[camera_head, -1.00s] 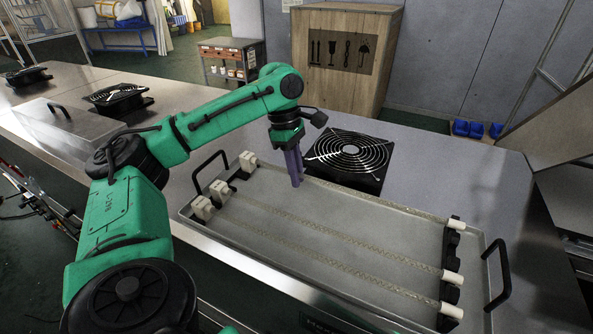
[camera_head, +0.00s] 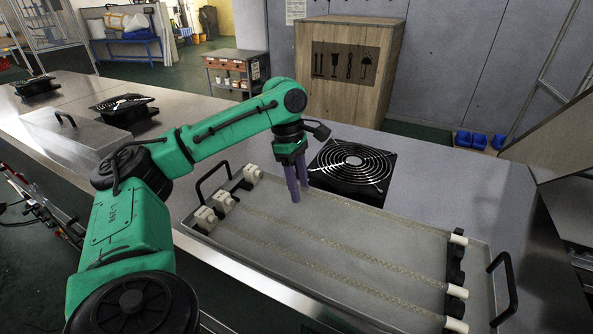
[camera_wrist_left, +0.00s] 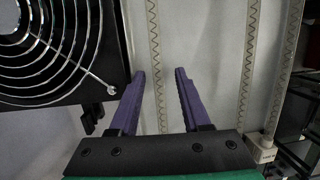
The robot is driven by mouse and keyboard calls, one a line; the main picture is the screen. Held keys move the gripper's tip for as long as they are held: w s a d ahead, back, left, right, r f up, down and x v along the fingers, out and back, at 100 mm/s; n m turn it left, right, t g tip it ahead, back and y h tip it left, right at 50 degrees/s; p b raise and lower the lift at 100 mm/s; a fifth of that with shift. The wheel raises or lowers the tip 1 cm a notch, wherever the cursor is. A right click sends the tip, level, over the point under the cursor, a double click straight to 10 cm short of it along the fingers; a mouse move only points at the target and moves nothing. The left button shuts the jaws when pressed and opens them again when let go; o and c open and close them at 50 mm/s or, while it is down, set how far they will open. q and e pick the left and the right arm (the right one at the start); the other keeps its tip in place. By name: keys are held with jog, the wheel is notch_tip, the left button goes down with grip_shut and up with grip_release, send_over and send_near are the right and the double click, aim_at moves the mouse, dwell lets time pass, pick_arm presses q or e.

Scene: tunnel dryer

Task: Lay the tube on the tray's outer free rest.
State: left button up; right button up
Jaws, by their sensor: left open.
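Three clear tubes with coiled wire inside and white end caps lie lengthwise on the shallow metal tray (camera_head: 345,258). They are the far tube (camera_head: 458,238), the middle tube (camera_head: 457,291) and the near tube (camera_head: 456,326). Black rests (camera_head: 456,264) carry their right ends. The gap between far and middle tubes is wider than between middle and near. My left gripper (camera_head: 299,193) is open, purple fingers pointing down at the far tube. In the left wrist view the far tube (camera_wrist_left: 154,45) runs between the spread fingertips (camera_wrist_left: 160,73), apart from both. My right gripper is out of view.
A black fan with a wire grille (camera_head: 352,168) stands just behind the tray, close to my left gripper. The tray has black handles (camera_head: 503,288) at both ends. A lidded metal box (camera_head: 72,135) sits farther left. The bench right of the fan is clear.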

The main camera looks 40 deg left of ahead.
pick_arm(q)
jog(key=v, duration=0.8)
jog(key=shift+r+p, duration=0.35)
jog(key=shift+r, duration=0.05)
jog(key=v, duration=0.5)
jog(key=shift+s+a+r+b, duration=0.1)
jog(key=shift+a+r+b, duration=0.1)
jog(key=shift+b, duration=0.1)
jog(key=shift+f, duration=0.1)
